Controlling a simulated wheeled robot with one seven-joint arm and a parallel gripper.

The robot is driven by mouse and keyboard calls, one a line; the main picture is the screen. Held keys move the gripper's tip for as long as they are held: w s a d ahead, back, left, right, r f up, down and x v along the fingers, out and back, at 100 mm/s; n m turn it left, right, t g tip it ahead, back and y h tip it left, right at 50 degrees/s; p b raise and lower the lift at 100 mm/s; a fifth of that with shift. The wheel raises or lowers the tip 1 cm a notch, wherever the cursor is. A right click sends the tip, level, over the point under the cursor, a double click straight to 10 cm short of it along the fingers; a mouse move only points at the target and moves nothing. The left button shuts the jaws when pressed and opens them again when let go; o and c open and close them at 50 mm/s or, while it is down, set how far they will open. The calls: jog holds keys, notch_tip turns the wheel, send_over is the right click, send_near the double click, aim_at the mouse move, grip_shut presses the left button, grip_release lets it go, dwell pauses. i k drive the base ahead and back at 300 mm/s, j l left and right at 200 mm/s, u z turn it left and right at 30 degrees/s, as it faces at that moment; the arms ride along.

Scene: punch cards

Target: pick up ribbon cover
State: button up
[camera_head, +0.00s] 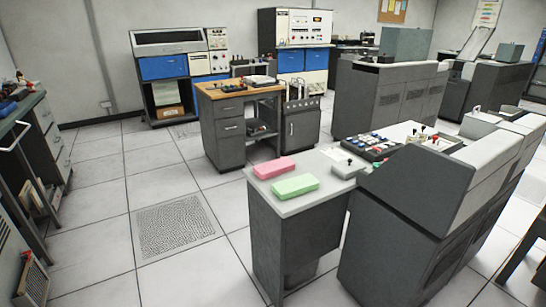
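I cannot tell for sure which thing is the ribbon cover. On the grey side table of the near machine (285,205) lie a pink block (274,167) and, in front of it to the right, a light green block (295,186). Right of them is a small pale grey piece with a dark knob (347,166). A pale cover-like panel (487,155) slopes along the top of the dark machine. My gripper is not in view.
The dark grey machine (400,225) stands at right, with keys and switches behind its panel. A wooden-topped desk (240,88) stands in the middle, cabinets at the back. A workbench (22,120) is at left. The tiled floor (100,200) between is clear.

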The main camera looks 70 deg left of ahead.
aim_at(346, 169)
jog(key=u, duration=1.45)
jog(key=i+j, duration=0.15)
jog(key=i+j+z, duration=0.15)
jog(key=i, duration=0.25)
jog(key=i+j+z, duration=0.15)
jog(key=i, duration=0.3)
jog(key=i+z, duration=0.4)
jog(key=i, duration=1)
jog(key=u, duration=0.05)
